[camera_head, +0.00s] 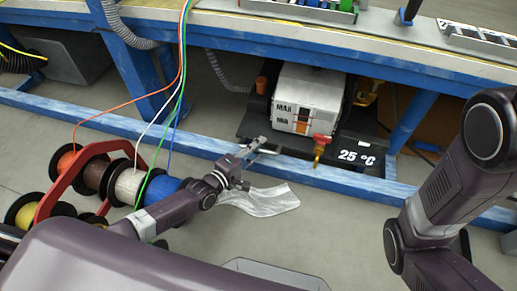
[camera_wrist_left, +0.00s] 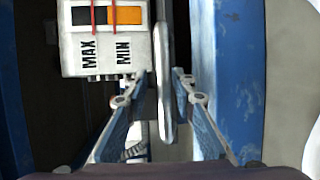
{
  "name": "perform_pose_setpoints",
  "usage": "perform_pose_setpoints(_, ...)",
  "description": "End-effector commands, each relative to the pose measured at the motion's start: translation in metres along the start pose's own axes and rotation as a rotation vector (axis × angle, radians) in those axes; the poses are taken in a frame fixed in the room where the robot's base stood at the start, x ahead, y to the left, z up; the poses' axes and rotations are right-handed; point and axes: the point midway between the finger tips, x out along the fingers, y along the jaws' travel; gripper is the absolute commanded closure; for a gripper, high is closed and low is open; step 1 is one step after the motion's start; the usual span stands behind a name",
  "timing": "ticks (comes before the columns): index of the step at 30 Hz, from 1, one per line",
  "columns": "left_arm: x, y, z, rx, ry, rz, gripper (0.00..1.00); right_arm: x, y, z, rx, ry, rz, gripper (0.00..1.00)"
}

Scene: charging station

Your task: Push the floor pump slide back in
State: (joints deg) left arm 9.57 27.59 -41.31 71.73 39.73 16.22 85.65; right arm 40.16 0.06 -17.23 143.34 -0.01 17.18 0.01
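The floor pump slide (camera_head: 357,154) is a black platform under the blue bench, marked "25 °C". It carries the white pump box (camera_head: 307,98) with MAX and MIN marks, which also shows in the left wrist view (camera_wrist_left: 105,45). My left gripper (camera_head: 262,147) is at the slide's front left edge. In the left wrist view a grey metal handle bar (camera_wrist_left: 162,65) stands between the two fingertips. The fingers (camera_wrist_left: 163,85) look slightly apart around it; firm contact cannot be made out. My right gripper is out of view.
A blue rail (camera_head: 340,178) runs low along the bench front, below the slide. A red-handled brass valve (camera_head: 321,145) hangs at the pump's front. Wire spools (camera_head: 128,186) stand on the left. A crumpled clear sheet (camera_head: 262,202) lies on the floor.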

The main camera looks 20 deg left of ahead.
Motion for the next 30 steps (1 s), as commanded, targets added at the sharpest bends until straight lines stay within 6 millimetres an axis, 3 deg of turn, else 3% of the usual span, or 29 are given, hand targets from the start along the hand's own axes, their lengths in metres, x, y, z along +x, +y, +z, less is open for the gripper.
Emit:
perform_pose_setpoints(8, -0.002, -0.002, 0.003, -0.001, -0.003, -0.003, 0.71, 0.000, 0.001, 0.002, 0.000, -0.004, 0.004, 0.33)
perform_pose_setpoints(13, -0.013, -0.004, 0.003, -0.003, -0.004, -0.005, 0.71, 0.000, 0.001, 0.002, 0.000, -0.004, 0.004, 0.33)
perform_pose_setpoints(24, -0.084, -0.004, 0.002, -0.001, -0.004, -0.006, 0.71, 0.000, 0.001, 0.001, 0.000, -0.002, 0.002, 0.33)
perform_pose_setpoints(30, -0.111, -0.002, 0.002, -0.001, -0.004, -0.004, 0.71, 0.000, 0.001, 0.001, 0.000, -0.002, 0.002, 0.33)
